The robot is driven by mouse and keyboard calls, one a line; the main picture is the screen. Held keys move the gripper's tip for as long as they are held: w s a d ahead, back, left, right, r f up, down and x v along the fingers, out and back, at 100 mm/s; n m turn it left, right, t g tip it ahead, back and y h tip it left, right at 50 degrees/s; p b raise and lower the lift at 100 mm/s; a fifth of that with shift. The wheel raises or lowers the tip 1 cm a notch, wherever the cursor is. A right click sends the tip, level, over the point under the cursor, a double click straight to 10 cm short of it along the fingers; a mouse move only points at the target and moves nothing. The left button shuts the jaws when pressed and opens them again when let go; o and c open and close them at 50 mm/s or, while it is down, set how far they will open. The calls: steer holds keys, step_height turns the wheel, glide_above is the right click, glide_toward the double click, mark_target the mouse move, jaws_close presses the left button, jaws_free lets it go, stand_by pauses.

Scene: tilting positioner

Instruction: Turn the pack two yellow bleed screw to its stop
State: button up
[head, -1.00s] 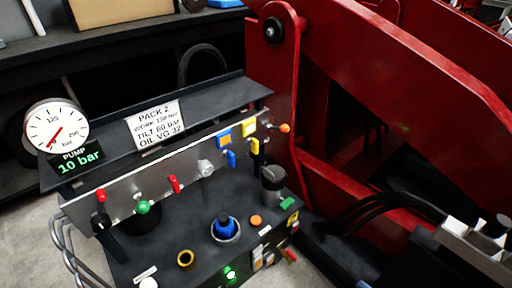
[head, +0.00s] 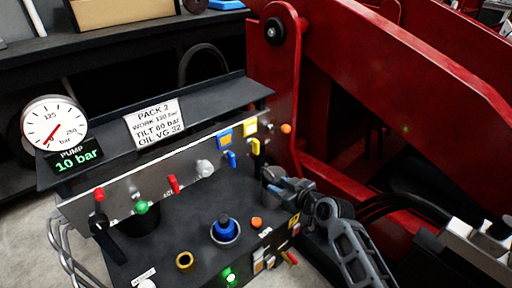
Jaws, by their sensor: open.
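The pack two panel carries a sign (head: 155,121) reading "PACK 2". Small yellow parts (head: 294,220) also show on the block's right front side; I cannot tell which yellow part is the bleed screw. My gripper (head: 270,181) is open and empty, with its jaws pointing left, a little below the yellow fitting and apart from it. It hides most of the dark cylindrical cap behind it.
A blue knob (head: 224,228), an orange button (head: 256,223) and a brass ring (head: 185,261) stand on the block top. Red, green and white knobs line the panel. A gauge (head: 54,122) stands left, with a 10 bar display. A red steel frame (head: 400,75) bounds the right.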

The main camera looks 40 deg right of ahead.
steer(key=y, duration=0.1)
glide_toward(258, 147)
steer(key=w+f, duration=0.2)
steer(key=w, duration=0.1)
steer(key=shift+d+n+t, duration=0.25)
steer(key=shift+n+t, duration=0.05)
steer(key=shift+w, duration=0.3)
steer(key=shift+b+x, duration=0.45)
steer(key=shift+x, duration=3.15)
steer(key=shift+a, duration=0.1)
steer(key=shift+c, duration=0.4)
jaws_close()
